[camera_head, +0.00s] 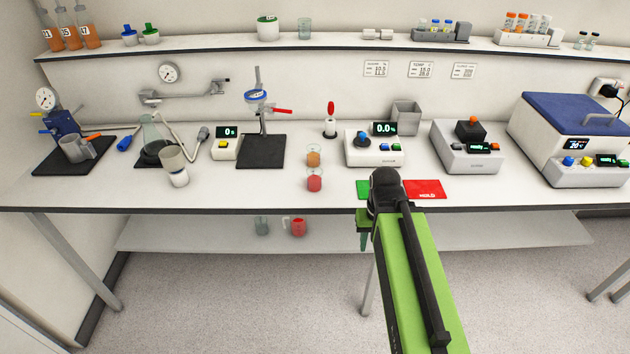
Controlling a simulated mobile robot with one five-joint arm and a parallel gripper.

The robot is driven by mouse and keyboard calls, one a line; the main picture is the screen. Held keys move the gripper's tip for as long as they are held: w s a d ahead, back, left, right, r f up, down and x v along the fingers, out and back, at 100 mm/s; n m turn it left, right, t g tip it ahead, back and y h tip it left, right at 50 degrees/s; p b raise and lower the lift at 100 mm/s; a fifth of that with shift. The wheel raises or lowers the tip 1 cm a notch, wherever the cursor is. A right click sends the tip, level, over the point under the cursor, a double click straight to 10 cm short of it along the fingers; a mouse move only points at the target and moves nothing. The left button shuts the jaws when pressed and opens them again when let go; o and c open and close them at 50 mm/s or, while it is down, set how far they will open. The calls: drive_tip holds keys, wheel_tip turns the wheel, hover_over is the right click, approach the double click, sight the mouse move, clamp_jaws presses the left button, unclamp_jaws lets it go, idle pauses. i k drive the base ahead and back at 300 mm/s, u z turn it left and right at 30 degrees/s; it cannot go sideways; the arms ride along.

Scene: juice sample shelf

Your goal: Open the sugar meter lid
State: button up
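A white bench instrument (359,157) with a lit 0.0 display stands at the middle right of the bench. It has a round dark and blue cap on top and small coloured buttons in front. It looks like the sugar meter, but its label is too small to read. The cap (362,139) appears to be down on it. My gripper (363,232) is at the bench's front edge, in front of and below this instrument, apart from it. Its green finger part points down. My arm hides the rest, so I cannot tell whether it is open.
Another instrument (466,158) with an orange-topped black block and a blue-lidded box (567,135) stand to the right. Green (363,186) and red (425,190) pads lie at the front edge. Cups of orange (313,160) and red (314,184) liquid stand left.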

sight(361, 140)
drive_tip(key=z, duration=0.55)
drive_tip(key=k, duration=0.1)
drive_tip(key=u, duration=3)
drive_tip(key=k, duration=1.05)
drive_tip(key=z, duration=1.15)
drive_tip(key=i, duration=1.05)
drive_tip(key=u, duration=0.1)
